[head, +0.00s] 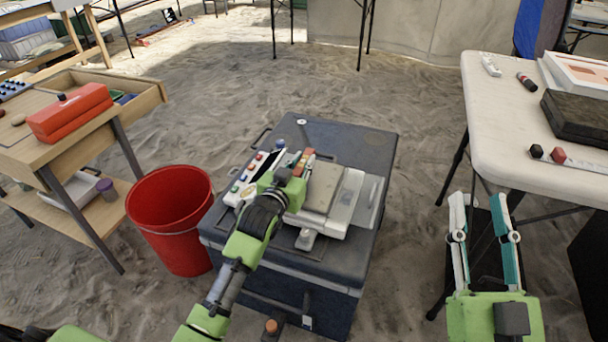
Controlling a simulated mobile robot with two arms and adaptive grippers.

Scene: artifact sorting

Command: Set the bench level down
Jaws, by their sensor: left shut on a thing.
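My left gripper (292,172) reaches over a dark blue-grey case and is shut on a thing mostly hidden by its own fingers. A small orange-red piece (306,158) shows just beyond the fingertips; I take it to be part of the bench level, but its full shape is hidden. It is just above or touching the devices on the case; I cannot tell which. My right gripper (484,210) is open and empty, in front of the white table at the right.
The dark case (345,262) bears a white device with coloured buttons (240,188) and a pale scale-like device (345,200). A red bucket (172,225) stands left. A wooden desk holds a red toolbox (70,112). The white table (490,120) bears a dark box (578,118).

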